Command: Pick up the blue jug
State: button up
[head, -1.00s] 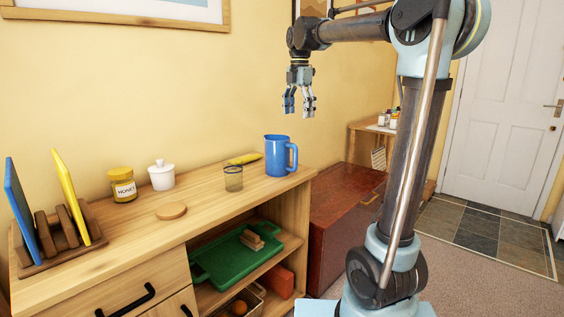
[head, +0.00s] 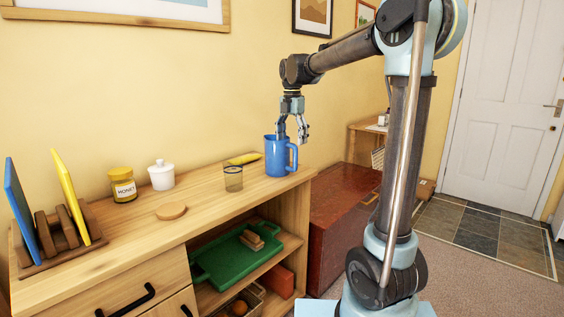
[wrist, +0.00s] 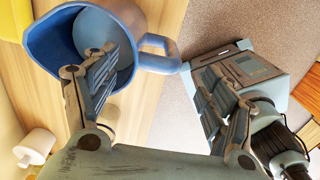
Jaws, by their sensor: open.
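The blue jug (head: 276,157) stands upright near the right end of the wooden sideboard (head: 130,243), its handle to the right. My gripper (head: 292,139) is open and hangs pointing down over the jug's right side, around rim height. In the wrist view the jug (wrist: 58,35) shows its open mouth, with one finger over the mouth. The other finger is out to the right, beyond the handle (wrist: 160,48). My gripper (wrist: 165,85) has nothing between its fingers that I can see held.
A clear glass (head: 233,178) and a yellow item (head: 244,158) stand close left of the jug. A white lidded pot (head: 161,175), honey jar (head: 123,185), round wooden coaster (head: 171,211) and board rack (head: 60,232) are farther left. A reddish chest (head: 340,210) is right.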

aim_at(280, 156)
jog(key=shift+w+f, duration=0.15)
jog(key=shift+f, duration=1.35)
jog(key=shift+w+f, duration=0.1)
jog(key=shift+f, duration=1.35)
grip_shut()
